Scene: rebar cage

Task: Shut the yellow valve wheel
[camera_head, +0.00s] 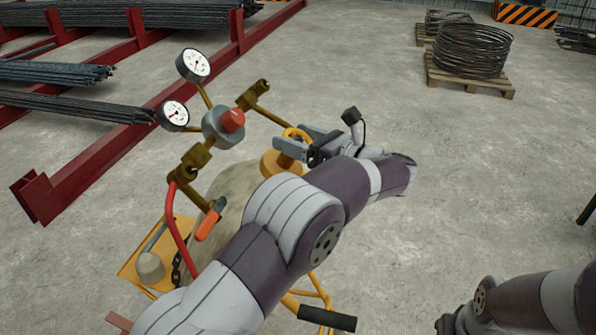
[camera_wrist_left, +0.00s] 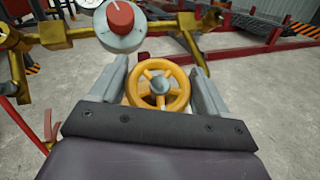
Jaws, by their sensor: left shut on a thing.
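The yellow valve wheel (camera_wrist_left: 158,87) shows whole in the left wrist view, a spoked ring with a grey hub, between the two fingers of my left gripper (camera_wrist_left: 159,92). In the head view only part of the wheel (camera_head: 297,134) shows, above a yellow cap and behind my fingers. My left gripper (camera_head: 290,147) is shut on the wheel, one finger at each side of its rim. My right arm shows at the lower right, with its gripper out of view.
A grey regulator with a red knob (camera_head: 232,121), two gauges (camera_head: 193,65) and brass fittings stand close left of the wheel. An orange-handled torch (camera_head: 208,225) and red hose hang on the cart.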

